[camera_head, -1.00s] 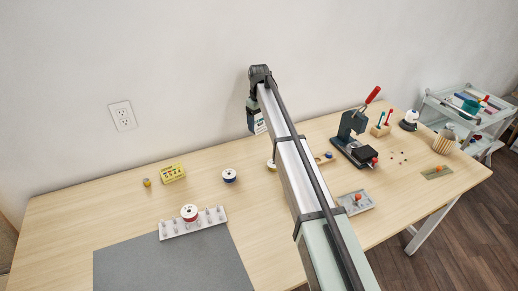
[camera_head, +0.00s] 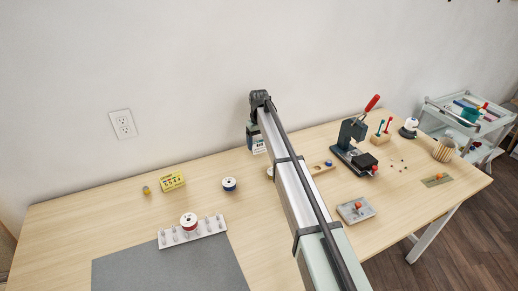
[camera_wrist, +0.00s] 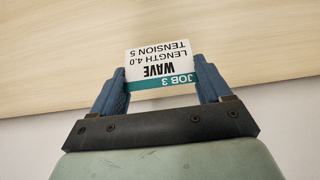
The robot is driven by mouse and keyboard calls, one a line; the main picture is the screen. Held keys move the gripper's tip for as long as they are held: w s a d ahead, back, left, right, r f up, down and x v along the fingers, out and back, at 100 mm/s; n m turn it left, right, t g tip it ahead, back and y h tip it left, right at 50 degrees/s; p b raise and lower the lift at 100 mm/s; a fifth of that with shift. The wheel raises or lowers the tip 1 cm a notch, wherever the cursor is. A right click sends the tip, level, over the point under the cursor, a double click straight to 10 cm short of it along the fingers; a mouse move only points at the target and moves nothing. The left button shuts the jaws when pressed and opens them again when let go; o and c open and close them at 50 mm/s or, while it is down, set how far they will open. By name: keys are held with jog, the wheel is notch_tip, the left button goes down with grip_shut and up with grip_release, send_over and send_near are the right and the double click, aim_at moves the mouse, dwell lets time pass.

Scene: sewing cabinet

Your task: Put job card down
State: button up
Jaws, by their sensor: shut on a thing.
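The job card (camera_wrist: 158,62) is white with a teal band and reads JOB 3, WAVE, LENGTH 4.0, TENSION 5. It appears upside down in the wrist view. My gripper (camera_wrist: 160,72) is shut on it, with one blue finger at each side edge. In the head view, the card (camera_head: 259,147) shows beneath my gripper, near the back edge of the table (camera_head: 110,205). I cannot tell whether the card touches the table.
A pegged rack with a red spool (camera_head: 189,222) borders a grey mat (camera_head: 165,270). A press with a red handle (camera_head: 352,135) and a grey tray (camera_head: 355,209) are to the right.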

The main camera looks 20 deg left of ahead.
aim_at(259, 148)
jog(key=shift+f, duration=1.65)
jog(key=shift+f, duration=0.1)
jog(key=o, duration=0.9)
jog(key=shift+o, duration=0.2)
notch_tip(259, 148, up, 12)
jog(key=shift+r, duration=0.1)
